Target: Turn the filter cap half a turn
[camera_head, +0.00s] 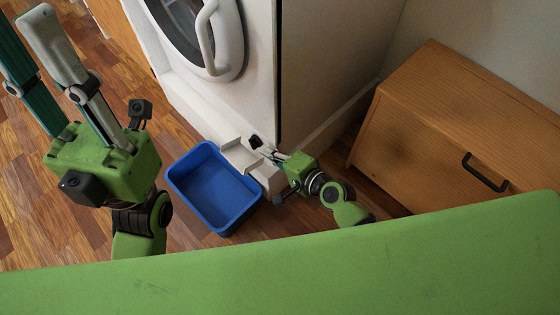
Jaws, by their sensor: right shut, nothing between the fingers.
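The white washing machine (255,65) stands at the top centre. A small dark spot (256,142) shows low on its front, beside my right fingertips; I cannot tell whether it is the filter cap. My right gripper (265,149) is shut and empty at the machine's lower front, its arm coming from the lower right. The fingers are small and partly confused with the machine's pale lower parts. My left gripper (22,20) is large at the upper left, raised, with its fingers apart and nothing between them; one finger is cut by the frame edge.
A blue tub (177,185) lies on the wooden floor (40,215), left of my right gripper. Pale stepped parts (240,157) sit between tub and machine. A wooden cabinet (425,125) with a black handle (485,173) stands at the right. My green body crosses the bottom.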

